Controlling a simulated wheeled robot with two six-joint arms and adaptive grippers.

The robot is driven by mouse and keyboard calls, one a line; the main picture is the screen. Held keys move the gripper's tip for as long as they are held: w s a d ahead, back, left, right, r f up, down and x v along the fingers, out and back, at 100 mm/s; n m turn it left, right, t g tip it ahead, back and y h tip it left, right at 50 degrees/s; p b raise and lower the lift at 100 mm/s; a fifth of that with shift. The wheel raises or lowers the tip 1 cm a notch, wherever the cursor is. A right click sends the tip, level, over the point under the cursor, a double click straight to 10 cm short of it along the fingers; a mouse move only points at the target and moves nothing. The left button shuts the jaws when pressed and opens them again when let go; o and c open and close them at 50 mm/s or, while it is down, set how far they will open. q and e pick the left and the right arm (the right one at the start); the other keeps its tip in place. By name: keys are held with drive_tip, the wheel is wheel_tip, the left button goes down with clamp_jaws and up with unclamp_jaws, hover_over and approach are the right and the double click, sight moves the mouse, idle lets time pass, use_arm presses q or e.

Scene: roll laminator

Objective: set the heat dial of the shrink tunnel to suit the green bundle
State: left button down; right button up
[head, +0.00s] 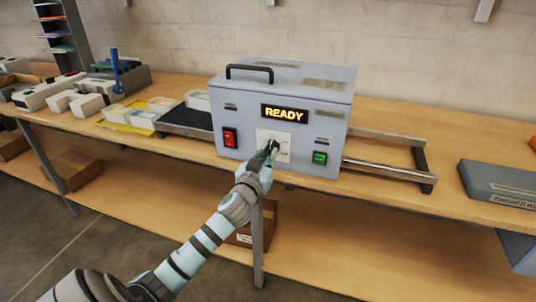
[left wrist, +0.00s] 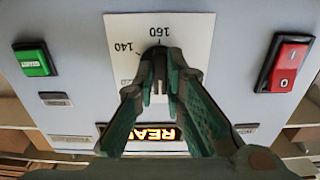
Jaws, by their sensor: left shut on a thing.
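The shrink tunnel (head: 232,105) is a blue-grey box with a black handle, standing on the wooden bench. Its lit display (head: 284,113) reads READY. The heat dial (left wrist: 157,54) is a dark knob on a white scale plate (left wrist: 122,30); the marks 140 and 160 show in the left wrist view. My left gripper (head: 272,149) is shut on the dial, its fingers (left wrist: 160,85) on either side of the knob. The fingers cover part of the plate, and I cannot tell the dial's exact setting. I cannot pick out a green bundle. My right gripper is not in view.
A red switch (head: 230,138) and a green button (head: 320,158) flank the dial. Metal rails (head: 385,170) extend right of the tunnel, and a dark belt (head: 188,118) lies left of it. Pale packs (head: 85,103) crowd the left bench.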

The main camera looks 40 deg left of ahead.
use_arm(q)
drive_tip(key=m+p, duration=0.2)
drive_tip(key=m, duration=0.3)
drive_tip(key=shift+m+p, duration=0.3)
drive_tip(key=shift+p, duration=0.05)
drive_tip(key=m+p, duration=0.1)
drive_tip(key=m, duration=0.2)
drive_tip(key=shift+m+p, duration=0.55)
drive_tip(key=shift+m, duration=0.95)
drive_tip(key=c, duration=1.7)
unclamp_jaws()
drive_tip(key=shift+o, duration=0.2)
drive_tip(key=shift+s, duration=0.1)
drive_tip(key=v, duration=1.2)
